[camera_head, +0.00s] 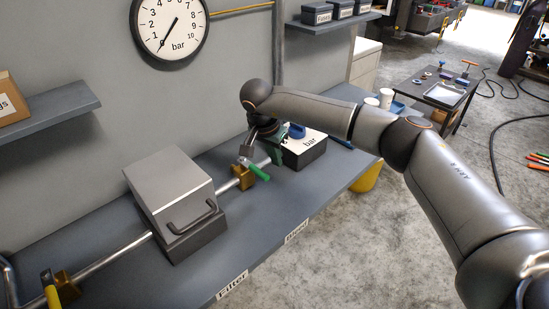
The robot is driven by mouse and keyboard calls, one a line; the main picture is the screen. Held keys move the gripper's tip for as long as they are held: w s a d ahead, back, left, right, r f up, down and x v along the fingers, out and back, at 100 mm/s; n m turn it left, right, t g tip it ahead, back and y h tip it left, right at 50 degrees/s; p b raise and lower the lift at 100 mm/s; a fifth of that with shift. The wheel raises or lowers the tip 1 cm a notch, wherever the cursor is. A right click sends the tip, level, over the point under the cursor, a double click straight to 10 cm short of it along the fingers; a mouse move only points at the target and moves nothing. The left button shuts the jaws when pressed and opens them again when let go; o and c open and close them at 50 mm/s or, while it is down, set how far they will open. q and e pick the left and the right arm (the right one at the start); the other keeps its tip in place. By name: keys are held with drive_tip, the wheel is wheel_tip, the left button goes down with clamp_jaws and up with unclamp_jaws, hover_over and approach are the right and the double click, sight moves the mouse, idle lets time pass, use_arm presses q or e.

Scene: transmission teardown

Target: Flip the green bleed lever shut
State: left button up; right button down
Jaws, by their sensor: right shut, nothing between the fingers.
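The green bleed lever (259,173) is on a brass valve (243,178) in the pipe, to the right of the grey filter box. Its green handle points down and to the right in the picture, at an angle across the pipe. My right gripper (247,153) reaches down just above the valve, close to the lever's pivot end. It is shut with nothing held. I cannot tell whether its fingertips touch the lever. My left gripper is not in view.
The grey filter box (169,190) with a dark handle stands on the bench. A yellow-handled valve (52,296) is at lower left. A pressure gauge (169,28) hangs on the wall.

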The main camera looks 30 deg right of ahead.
drive_tip(key=w+v, duration=0.1)
drive_tip(key=v, duration=0.8)
drive_tip(key=shift+s+a+b, duration=0.25)
drive_tip(key=shift+a+b, duration=0.05)
drive_tip(key=shift+r, duration=0.15)
